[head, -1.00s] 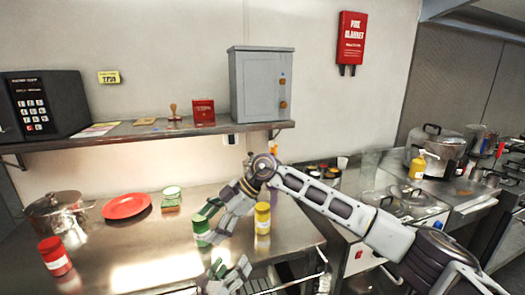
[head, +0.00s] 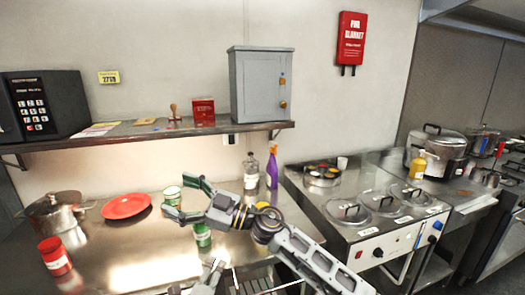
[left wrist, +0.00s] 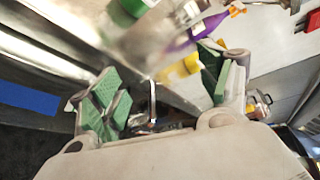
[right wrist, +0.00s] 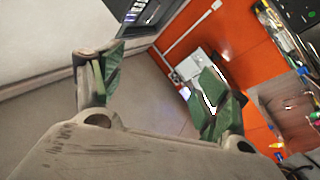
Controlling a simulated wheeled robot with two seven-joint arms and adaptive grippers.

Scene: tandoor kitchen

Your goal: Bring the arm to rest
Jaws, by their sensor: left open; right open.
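My right gripper (head: 178,197) is on the arm coming in from the lower right of the head view. It points left, open and empty, in front of the steel counter (head: 130,245). Its spread green-padded fingers show in the right wrist view (right wrist: 160,85), with nothing between them. My left gripper (head: 203,279) is low at the bottom edge of the head view, partly cut off. In the left wrist view (left wrist: 165,90) its fingers are apart and hold nothing, near the counter's front edge.
A green jar (head: 202,238) stands just below the right gripper in the picture. A clear bottle (head: 251,172) and a purple spray bottle (head: 272,168) stand behind the arm. A red plate (head: 126,206), pot (head: 54,212) and red jar (head: 54,256) are left.

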